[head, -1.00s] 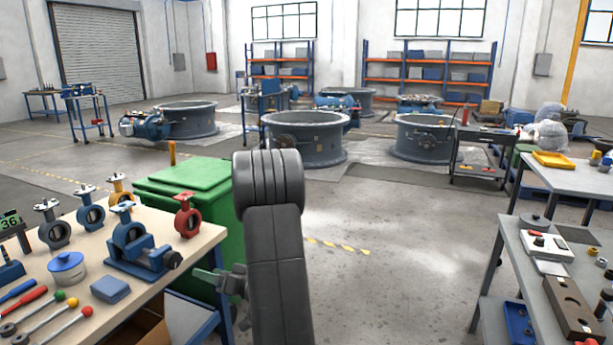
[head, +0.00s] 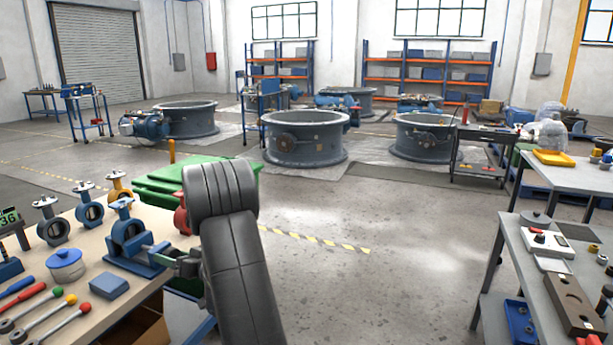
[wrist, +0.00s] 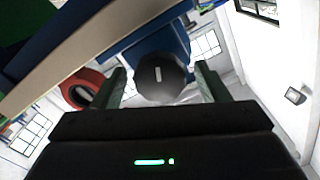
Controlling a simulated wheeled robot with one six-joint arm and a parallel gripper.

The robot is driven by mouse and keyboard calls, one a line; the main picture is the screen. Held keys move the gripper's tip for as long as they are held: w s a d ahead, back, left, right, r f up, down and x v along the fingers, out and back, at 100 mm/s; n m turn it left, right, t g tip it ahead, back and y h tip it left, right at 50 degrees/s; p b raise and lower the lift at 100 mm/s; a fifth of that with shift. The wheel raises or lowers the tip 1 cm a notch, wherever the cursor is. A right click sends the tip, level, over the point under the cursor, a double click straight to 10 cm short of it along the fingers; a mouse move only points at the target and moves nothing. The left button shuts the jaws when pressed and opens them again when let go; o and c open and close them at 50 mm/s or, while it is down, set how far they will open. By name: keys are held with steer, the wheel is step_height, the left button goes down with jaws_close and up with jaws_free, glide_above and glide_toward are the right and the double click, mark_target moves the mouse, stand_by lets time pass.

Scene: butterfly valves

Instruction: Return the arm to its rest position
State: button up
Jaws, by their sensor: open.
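My gripper (head: 180,260) is at the right edge of the left workbench, beside the blue vise-like fixture (head: 132,248), partly hidden by my dark arm. In the wrist view its two greenish fingers (wrist: 163,86) are apart. A dark round knob (wrist: 160,74) on the blue fixture shows between them; I cannot tell whether they touch it. A blue butterfly valve (head: 127,233) stands upright on the fixture. A red valve (head: 181,222) stands behind it, mostly hidden by my arm; it also shows in the wrist view (wrist: 80,91).
The workbench (head: 172,298) holds more valves, a white-blue pot (head: 66,265), a blue box (head: 109,287) and coloured-handled tools. A green bin (head: 160,184) stands behind it. A grey table (head: 510,262) is at the right. The floor between is clear.

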steer(key=n+b, duration=0.2)
steer(key=n, duration=0.2)
steer(key=shift+f, duration=0.2)
steer(key=n+b, duration=0.3)
steer(key=n, duration=0.2)
steer(key=shift+n, duration=0.3)
steer(key=n+b, duration=0.2)
steer(key=n, duration=0.2)
steer(key=n+b, duration=0.2)
steer(key=n, duration=0.3)
steer(key=shift+r, duration=0.2)
steer(key=shift+f, duration=0.1)
